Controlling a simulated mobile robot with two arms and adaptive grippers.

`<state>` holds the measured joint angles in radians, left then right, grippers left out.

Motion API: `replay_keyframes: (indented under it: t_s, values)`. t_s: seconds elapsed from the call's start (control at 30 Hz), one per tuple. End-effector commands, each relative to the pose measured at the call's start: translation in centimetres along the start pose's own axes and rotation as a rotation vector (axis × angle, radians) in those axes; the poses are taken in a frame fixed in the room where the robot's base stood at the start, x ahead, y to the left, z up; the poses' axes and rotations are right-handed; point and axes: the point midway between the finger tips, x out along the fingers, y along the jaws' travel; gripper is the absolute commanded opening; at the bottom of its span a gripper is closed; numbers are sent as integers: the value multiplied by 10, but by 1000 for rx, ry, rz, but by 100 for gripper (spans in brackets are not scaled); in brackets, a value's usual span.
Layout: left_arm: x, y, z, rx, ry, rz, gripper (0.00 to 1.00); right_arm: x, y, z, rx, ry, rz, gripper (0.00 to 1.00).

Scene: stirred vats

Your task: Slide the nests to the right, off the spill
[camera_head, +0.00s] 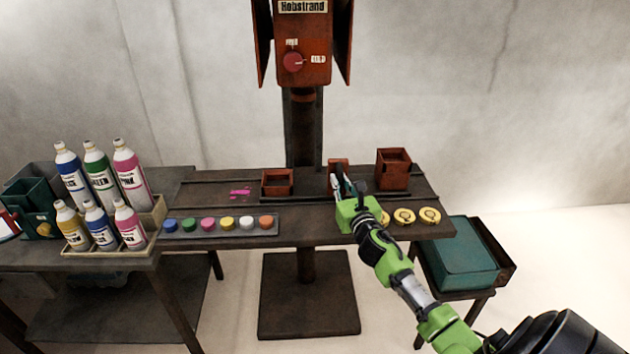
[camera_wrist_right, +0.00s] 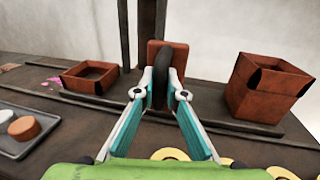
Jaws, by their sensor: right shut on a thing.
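The nests are red-brown open boxes on a dark rail strip across the table. The low nest (camera_head: 277,183) stands left, the tall nest (camera_head: 394,169) right, and a narrow upright red-brown piece (camera_head: 338,166) between them. The low nest (camera_wrist_right: 90,76) and tall nest (camera_wrist_right: 265,88) also show in the wrist view. The pink spill (camera_head: 240,192) lies left of the low nest, apart from it. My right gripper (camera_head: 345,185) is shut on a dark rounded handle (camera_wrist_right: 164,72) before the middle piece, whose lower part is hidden.
A tray of coloured pots (camera_head: 222,227) lies along the table's front left. Yellow rings (camera_head: 403,216) lie at the front right. A rack of bottles (camera_head: 110,238) stands at the left. A teal box (camera_head: 460,253) sits lower right. A red machine (camera_head: 305,45) hangs above.

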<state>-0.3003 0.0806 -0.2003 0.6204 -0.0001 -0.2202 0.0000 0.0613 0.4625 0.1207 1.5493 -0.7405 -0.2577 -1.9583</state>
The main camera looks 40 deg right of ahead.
Motion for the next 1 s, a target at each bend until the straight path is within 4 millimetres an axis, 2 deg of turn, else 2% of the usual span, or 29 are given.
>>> replay_keyframes:
  t_s: [0.03,0.2,0.4,0.6,0.9,0.93,1.0]
  values:
    - [-1,0,0,0,0,0,45,-3,-15,0,-7,1,-3,0]
    - [2,0,0,1,0,0,45,-10,-52,-1,-5,0,1,0]
    - [5,0,0,1,0,0,45,-16,-80,0,-1,-2,2,0]
    - [6,0,0,0,0,0,45,-18,-90,1,1,-2,3,0]
    - [6,0,0,0,0,0,45,-18,-92,1,1,-2,-1,0]
    - [6,0,0,0,0,0,45,-18,-92,1,1,-2,-1,16]
    - [6,0,0,0,0,0,45,-18,-92,1,1,-3,-1,29]
